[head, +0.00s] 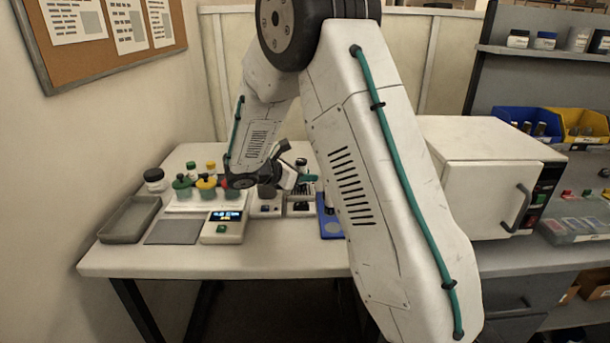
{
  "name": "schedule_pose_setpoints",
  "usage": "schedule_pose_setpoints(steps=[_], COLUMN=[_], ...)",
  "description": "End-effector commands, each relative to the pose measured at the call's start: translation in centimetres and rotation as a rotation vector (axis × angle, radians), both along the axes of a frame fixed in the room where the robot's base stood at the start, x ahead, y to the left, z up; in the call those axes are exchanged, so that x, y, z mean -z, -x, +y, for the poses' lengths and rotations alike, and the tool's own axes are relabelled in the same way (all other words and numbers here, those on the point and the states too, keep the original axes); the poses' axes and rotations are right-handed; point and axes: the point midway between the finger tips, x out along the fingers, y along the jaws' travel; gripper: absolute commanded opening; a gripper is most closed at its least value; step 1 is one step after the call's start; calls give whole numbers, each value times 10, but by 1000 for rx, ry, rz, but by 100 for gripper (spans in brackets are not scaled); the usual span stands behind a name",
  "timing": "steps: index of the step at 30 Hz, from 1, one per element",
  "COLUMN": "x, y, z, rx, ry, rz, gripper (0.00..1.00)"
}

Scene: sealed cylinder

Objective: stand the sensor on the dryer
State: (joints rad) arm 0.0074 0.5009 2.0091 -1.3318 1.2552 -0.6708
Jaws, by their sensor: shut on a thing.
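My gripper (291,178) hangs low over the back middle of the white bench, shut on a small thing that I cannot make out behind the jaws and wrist. I cannot tell the sensor apart from the small dark and grey parts around the jaws. Just below the gripper stand two small light instruments, the left one (265,209) and the right one (300,209). To the right is a large white cabinet (487,198) with a dark handle and a closed door. No label shows which of these is the dryer.
A white rack (182,208) with several colour-capped bottles stands left of the gripper. In front are a unit with a lit display (224,229), a grey pad (172,232) and a grey tray (122,224). A blue base (330,229) is partly hidden by my arm.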

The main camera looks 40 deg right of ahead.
Motion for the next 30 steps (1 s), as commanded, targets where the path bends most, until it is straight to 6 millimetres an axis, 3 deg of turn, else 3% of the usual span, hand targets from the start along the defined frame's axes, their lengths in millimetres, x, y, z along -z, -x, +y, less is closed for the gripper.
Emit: schedule_pose_setpoints(steps=[7, 8, 10, 20, 25, 30], x=[1, 1, 1, -2, -11, -25], y=[0, 0, 0, 0, -1, -1], z=[0, 0, 0, 0, 22, 57], rx=[0, 0, 0, 1, -3, -4], ry=[1, 0, 0, 1, 0, 1], rz=[0, -1, -1, -2, -4, -3], gripper=[2, 34, 50, 50, 50, 50])
